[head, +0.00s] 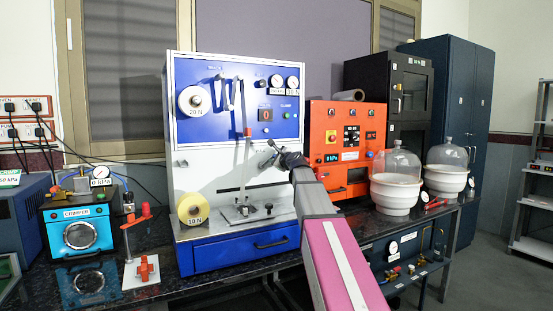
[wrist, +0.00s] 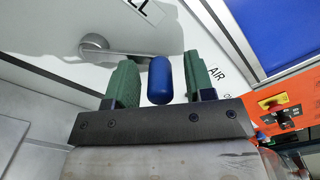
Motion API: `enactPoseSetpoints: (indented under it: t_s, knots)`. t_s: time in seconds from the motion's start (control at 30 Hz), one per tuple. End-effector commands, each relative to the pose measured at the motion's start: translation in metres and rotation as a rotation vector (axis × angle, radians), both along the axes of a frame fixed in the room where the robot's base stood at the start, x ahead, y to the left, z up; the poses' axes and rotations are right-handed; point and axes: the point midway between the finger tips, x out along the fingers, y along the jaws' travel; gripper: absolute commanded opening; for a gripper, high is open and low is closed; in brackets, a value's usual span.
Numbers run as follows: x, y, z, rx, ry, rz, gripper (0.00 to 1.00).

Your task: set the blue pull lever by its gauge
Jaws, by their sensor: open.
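The blue lever grip (wrist: 159,80) is a rounded blue knob in the wrist view. It stands between the two green fingers of my gripper (wrist: 162,82), with a visible gap on each side. The gripper is open. A round silver pivot (wrist: 94,42) sits on the white panel to the left of the fingers. In the head view my gripper (head: 278,156) is at the white front of the blue-topped machine (head: 236,178), where the lever is small and partly hidden. Two round gauges, one left (head: 276,80) and one right (head: 293,82), are on the blue panel; their needles are too small to read.
An orange control box (head: 346,120) stands right of the machine. Glass domes (head: 397,161) on white bases are farther right. The crimper (head: 82,236) and a red-handled press (head: 141,268) are on the left. A yellow roll (head: 192,207) is on the machine's lower left.

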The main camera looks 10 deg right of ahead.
Motion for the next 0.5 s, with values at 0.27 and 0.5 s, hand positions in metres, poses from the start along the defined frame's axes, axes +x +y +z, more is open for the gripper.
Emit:
enactPoseSetpoints:
  t_s: [0.27, 0.5]
  knots:
    - [-0.0007, 0.0001, 0.0000, 0.000, 0.000, 0.000, 0.10]
    - [-0.0004, -0.0008, -0.0018, 0.022, 0.008, 0.001, 0.00]
